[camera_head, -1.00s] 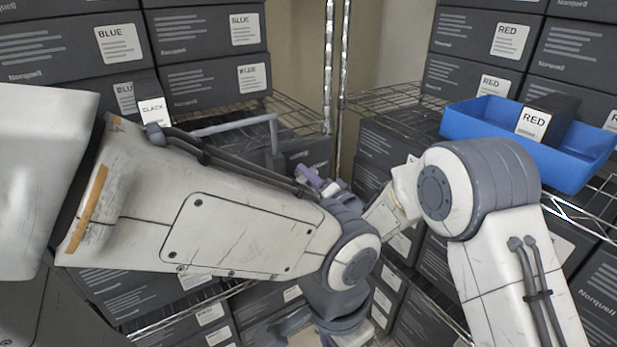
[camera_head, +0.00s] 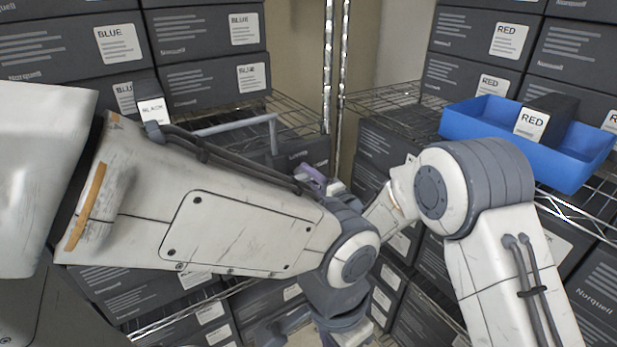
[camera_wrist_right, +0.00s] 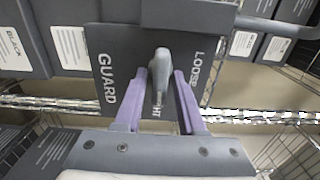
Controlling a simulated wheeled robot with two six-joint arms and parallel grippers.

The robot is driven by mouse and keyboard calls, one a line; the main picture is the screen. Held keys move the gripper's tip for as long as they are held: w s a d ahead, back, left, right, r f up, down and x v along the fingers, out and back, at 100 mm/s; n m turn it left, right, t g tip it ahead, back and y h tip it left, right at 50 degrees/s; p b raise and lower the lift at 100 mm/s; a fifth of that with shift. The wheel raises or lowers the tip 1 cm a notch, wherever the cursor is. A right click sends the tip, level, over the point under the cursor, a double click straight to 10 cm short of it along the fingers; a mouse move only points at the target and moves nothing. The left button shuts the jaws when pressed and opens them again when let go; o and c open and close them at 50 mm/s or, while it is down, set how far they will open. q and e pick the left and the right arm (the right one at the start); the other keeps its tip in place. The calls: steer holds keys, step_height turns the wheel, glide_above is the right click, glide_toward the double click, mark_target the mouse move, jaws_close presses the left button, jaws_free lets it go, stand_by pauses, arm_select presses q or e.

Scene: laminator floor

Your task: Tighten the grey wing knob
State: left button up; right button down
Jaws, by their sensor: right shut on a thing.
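The grey wing knob (camera_wrist_right: 160,72) stands out from a dark panel (camera_wrist_right: 118,55) in the right wrist view. The panel carries the words GUARD and LOOSE, and a third word ending in HT is partly hidden behind the knob. The knob's wing runs nearly upright in that picture. My right gripper (camera_wrist_right: 161,80) has its purple fingers on either side of the wing, shut on it. In the head view the right gripper (camera_head: 313,177) shows as small purple fingers behind my left arm, and the knob is hidden there. My left gripper is not clearly in view.
My left arm crosses the middle of the head view, close to my right wrist. Dark boxes with BLUE labels (camera_head: 205,85) stand on wire shelving at left. A blue tray (camera_head: 575,165) holding a RED box (camera_head: 558,112) sits on the right shelf.

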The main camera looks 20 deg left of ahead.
steer(key=c, duration=0.8)
jaws_free()
steer(key=shift+d, duration=0.1)
steer(key=b+v, duration=0.1)
steer(key=v, duration=0.9)
steer(key=shift+b, duration=0.4)
steer(key=shift+s+d, duration=0.15)
